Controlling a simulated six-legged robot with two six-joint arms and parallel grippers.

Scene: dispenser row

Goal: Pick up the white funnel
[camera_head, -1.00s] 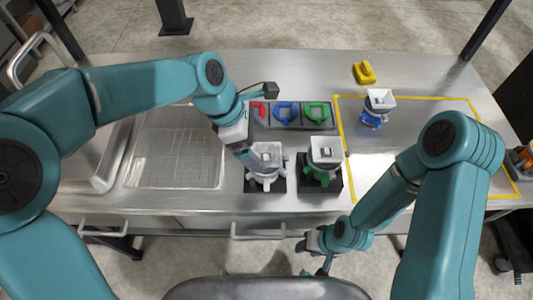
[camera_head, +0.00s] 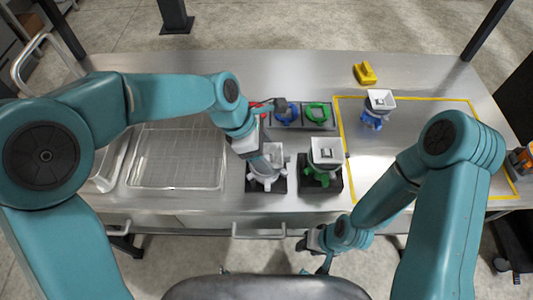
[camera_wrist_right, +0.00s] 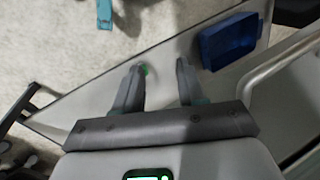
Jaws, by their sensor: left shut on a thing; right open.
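The white funnel (camera_head: 269,181), with a square white hopper on top, is at the black square stand (camera_head: 250,186) on the left. Whether its base touches the stand I cannot tell. My left gripper (camera_head: 262,163) reaches it from the upper left and is shut on it. The fingers hide part of its left side. My right gripper (camera_head: 313,240) is in front of the bench's front edge, low and away from the funnel. In the right wrist view it (camera_wrist_right: 157,80) is open with nothing between its fingers.
A green funnel (camera_head: 325,173) stands close on the right. Behind is a grey tray (camera_head: 330,126) with coloured rings. A blue funnel (camera_head: 373,120) stands inside yellow tape (camera_head: 344,135). A yellow piece (camera_head: 364,73) lies at the back. A wire rack (camera_head: 177,160) is at left.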

